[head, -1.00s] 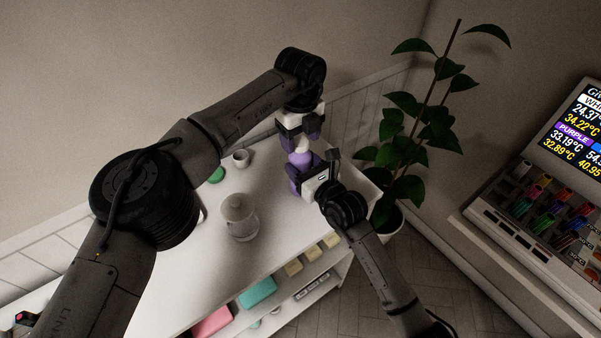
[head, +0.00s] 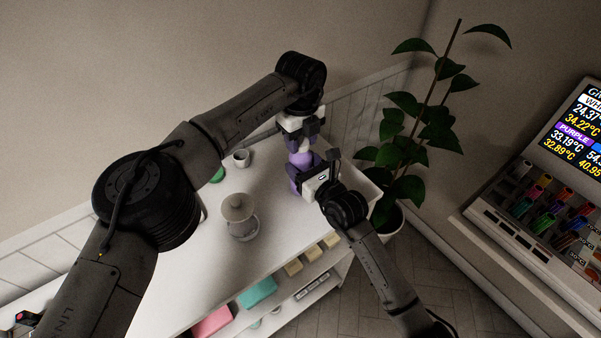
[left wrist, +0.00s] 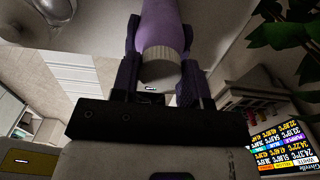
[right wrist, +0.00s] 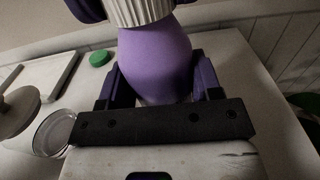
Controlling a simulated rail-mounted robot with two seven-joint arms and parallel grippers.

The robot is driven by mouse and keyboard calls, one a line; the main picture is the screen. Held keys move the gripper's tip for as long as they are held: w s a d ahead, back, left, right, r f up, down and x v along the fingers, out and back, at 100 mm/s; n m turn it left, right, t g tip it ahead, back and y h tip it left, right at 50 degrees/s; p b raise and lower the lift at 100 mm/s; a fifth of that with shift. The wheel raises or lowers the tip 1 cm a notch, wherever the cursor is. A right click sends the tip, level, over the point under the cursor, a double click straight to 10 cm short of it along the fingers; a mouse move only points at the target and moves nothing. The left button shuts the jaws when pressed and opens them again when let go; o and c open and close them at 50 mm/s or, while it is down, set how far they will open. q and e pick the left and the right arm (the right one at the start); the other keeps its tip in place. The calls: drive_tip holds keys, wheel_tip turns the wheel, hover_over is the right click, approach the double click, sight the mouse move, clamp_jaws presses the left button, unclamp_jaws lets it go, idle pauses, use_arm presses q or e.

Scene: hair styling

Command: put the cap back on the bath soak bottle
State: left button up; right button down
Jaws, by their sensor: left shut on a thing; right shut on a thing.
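The purple bath soak bottle (head: 302,159) stands upright at the far right end of the white counter. My right gripper (head: 304,183) is shut around its body from the front; the bottle also fills the middle of the right wrist view (right wrist: 155,58). My left gripper (head: 301,138) comes from above and is shut on the white ribbed cap (right wrist: 138,10). The cap sits directly over the bottle top and appears to touch it; it also shows in the left wrist view (left wrist: 160,66). The neck is hidden, so I cannot tell how far the cap is seated.
A glass jar with a beige lid (head: 238,208) stands left of the bottle. A potted plant (head: 400,185) is close on the right. The counter's front middle is clear.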

use_arm(q)
drive_tip(key=m, duration=1.7)
drive_tip(key=shift+m, duration=0.4)
drive_tip(key=m, duration=0.4)
drive_tip(key=shift+m, duration=0.3)
drive_tip(key=o, duration=1.1)
wheel_tip(320, 180, up, 12)
